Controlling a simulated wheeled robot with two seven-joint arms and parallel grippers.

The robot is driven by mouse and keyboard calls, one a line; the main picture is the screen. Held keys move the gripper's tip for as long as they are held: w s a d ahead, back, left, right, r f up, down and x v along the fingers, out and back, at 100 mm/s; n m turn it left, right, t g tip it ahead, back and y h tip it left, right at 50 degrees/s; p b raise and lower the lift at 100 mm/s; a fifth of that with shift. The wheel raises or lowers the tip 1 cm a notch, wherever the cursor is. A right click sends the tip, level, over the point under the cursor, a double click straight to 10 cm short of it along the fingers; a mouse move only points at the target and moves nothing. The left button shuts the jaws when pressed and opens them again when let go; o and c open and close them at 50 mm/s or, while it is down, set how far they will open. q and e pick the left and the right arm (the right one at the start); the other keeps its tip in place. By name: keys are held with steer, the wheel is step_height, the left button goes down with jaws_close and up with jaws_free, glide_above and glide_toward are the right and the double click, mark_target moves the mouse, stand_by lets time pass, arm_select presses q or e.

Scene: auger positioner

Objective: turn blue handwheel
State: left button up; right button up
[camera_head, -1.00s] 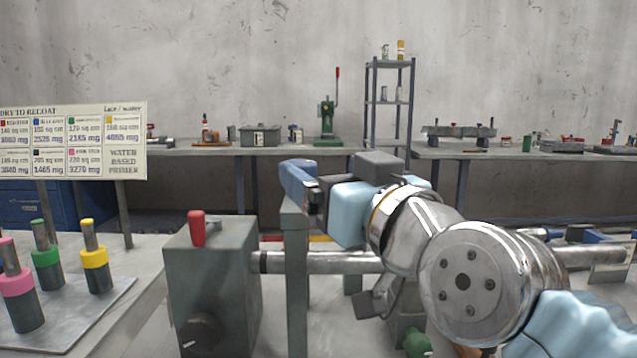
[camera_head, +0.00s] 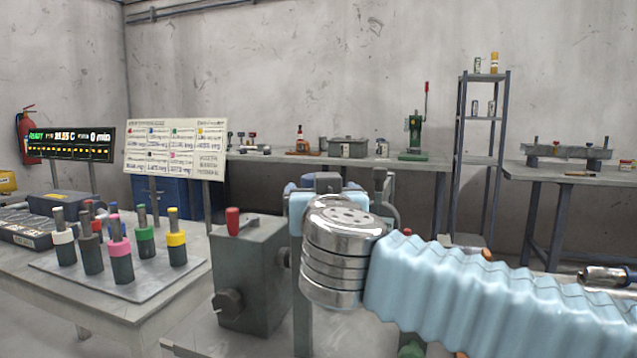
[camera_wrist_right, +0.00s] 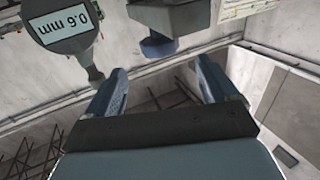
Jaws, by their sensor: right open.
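A digital gauge (camera_wrist_right: 66,26) reading 0.6 mm, upside down, is near the left finger. My left gripper is not in view.
A red lever (camera_head: 233,221) stands on the grey block, and a dark knob (camera_head: 228,302) is on its front. At left, a table (camera_head: 115,305) holds a plate (camera_head: 150,286) with several colour-banded posts. A sign board (camera_head: 176,146) stands behind. Benches and a shelf line the wall.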

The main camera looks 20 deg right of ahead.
steer(key=w, duration=0.2)
steer(key=w+d, duration=0.1)
steer(key=w, duration=0.5)
steer(key=shift+w+d, duration=0.15)
steer(key=shift+d, duration=0.2)
steer(key=c, duration=1)
steer(key=shift+h, duration=0.3)
